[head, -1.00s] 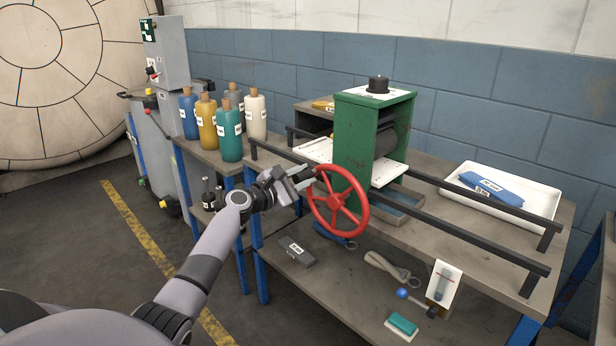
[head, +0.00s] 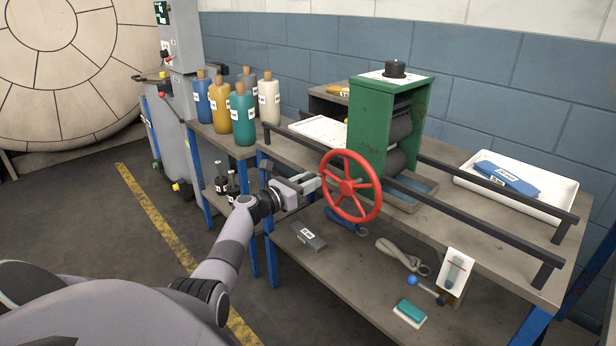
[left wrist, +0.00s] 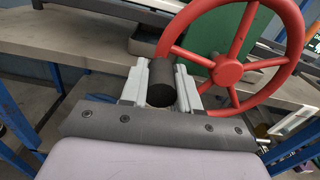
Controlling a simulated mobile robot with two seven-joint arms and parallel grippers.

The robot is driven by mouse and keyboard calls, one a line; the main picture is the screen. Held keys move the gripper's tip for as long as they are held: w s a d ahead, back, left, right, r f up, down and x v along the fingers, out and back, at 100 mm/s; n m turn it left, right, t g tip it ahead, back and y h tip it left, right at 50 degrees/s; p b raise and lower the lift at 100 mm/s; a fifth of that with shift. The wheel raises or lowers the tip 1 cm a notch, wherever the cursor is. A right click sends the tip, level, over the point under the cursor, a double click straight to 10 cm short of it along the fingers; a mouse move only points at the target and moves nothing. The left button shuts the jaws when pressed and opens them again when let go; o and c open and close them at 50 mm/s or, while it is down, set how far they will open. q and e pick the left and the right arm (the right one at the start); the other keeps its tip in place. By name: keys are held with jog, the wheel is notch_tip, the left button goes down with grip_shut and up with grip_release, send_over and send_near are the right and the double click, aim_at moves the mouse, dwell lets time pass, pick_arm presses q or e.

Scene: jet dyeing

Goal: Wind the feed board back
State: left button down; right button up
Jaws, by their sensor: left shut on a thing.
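The red handwheel (head: 352,187) stands at the front of the green machine (head: 378,115); it also shows in the left wrist view (left wrist: 228,70). My left gripper (head: 314,184) is at the wheel's left side. In the left wrist view its fingers (left wrist: 160,90) are shut on the wheel's black handle (left wrist: 160,82). The white feed board (head: 318,131) lies between the dark rails, on the left side of the green frame. The frame partly hides it. Grey rollers (head: 400,130) show inside the frame. My right gripper is not in view.
Several capped bottles (head: 243,115) stand on the bench to the left. A white tray (head: 540,203) with a blue bundle (head: 506,179) lies at the right. Dark rails (head: 470,235) run along the bench. The lower shelf (head: 345,270) holds loose tools.

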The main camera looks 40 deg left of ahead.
pick_arm(q)
jog(key=shift+f+n, duration=0.5)
jog(key=shift+n, duration=0.1)
jog(key=c, duration=0.8)
grip_release()
jog(key=shift+s+p, duration=0.3)
jog(key=shift+s, duration=0.35)
jog(key=s, duration=0.2)
jog(key=s+p, duration=0.1)
jog(key=s, duration=0.3)
jog(key=shift+a, duration=0.25)
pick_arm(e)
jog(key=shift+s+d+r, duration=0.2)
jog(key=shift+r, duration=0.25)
